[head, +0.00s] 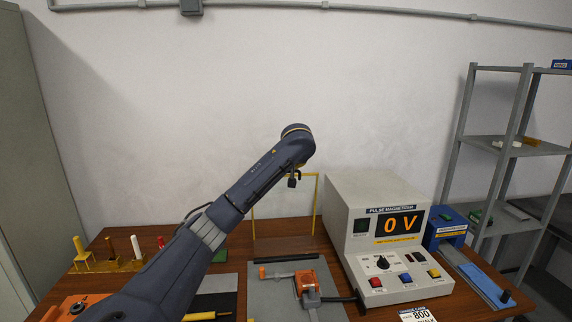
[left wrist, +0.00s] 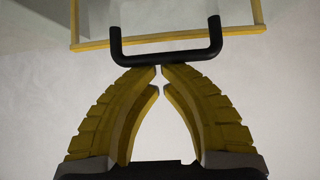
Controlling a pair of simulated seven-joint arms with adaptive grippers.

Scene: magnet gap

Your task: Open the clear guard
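The clear guard has a thin yellow frame (head: 316,205) and stands roughly upright behind the grey plate in the head view. Its frame also crosses the top of the left wrist view (left wrist: 190,36). A black U-shaped handle (left wrist: 165,57) is on it. My left gripper (head: 294,174) is at the guard's upper edge, partly hidden by my arm. In the left wrist view its yellow fingers (left wrist: 160,70) are brought together with only a sliver between the tips. The tips are at the handle's bar; I cannot tell whether they touch. My right gripper is not in view.
A pulse magnetizer box (head: 381,210) reading 0 V stands to the right. A grey plate (head: 265,300) with an orange fixture (head: 308,283) lies in front of the guard. Pegs on a yellow stand (head: 105,264) are at left. A blue box (head: 446,228) and shelving are farther right.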

